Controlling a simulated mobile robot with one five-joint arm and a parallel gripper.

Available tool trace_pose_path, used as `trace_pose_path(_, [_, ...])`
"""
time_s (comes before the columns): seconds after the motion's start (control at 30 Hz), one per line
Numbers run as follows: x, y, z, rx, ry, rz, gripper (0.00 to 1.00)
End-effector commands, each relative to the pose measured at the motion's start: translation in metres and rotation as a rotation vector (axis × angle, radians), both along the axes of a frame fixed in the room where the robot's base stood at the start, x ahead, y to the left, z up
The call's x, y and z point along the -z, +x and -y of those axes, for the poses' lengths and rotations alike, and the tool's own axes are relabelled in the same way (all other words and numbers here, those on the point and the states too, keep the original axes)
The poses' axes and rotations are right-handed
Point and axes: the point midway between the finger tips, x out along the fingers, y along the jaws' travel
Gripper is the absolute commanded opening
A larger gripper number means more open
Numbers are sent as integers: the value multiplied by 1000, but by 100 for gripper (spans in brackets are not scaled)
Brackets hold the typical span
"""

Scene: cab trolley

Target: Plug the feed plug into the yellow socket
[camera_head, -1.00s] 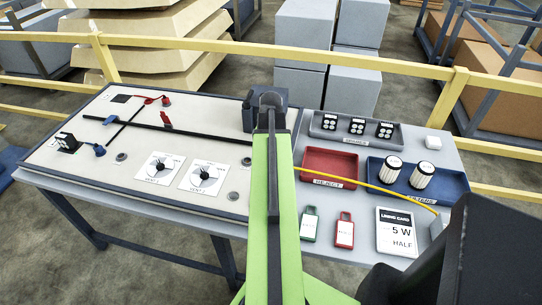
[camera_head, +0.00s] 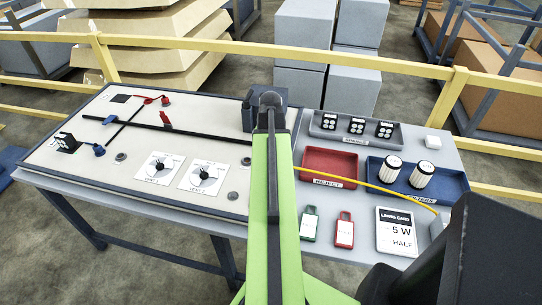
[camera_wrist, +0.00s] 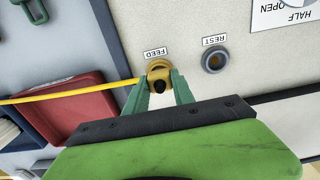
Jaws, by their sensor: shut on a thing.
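In the wrist view my gripper (camera_wrist: 159,79) has its two teal fingers closed around the feed plug (camera_wrist: 158,88), a dark round body with a yellow cable (camera_wrist: 70,93) running off to the left. The yellow socket (camera_wrist: 157,65) is a ring by the FEED label, directly at the fingertips. The plug overlaps the socket in this view; I cannot tell how deep it sits. In the head view my green arm hides the gripper, plug and socket; the yellow cable (camera_head: 385,188) comes out from behind it to the right.
A grey REST socket (camera_wrist: 214,60) lies right of the yellow one. In the head view a red REJECT tray (camera_head: 330,166), a blue tray (camera_head: 450,186) with two filters, and a grey tray (camera_head: 330,123) stand right of my arm. A dark block (camera_head: 285,112) stands behind it.

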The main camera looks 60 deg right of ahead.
Motion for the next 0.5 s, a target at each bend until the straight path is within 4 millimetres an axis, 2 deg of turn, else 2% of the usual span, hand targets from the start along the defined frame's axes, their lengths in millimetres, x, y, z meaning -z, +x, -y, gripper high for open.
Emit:
trace_pose_path(0.43, [10,0,0,-1,0,0,0])
trace_pose_path(0.47, [9,0,0,-1,0,0,34])
trace_pose_path(0.5, [9,0,0,-1,0,0,39])
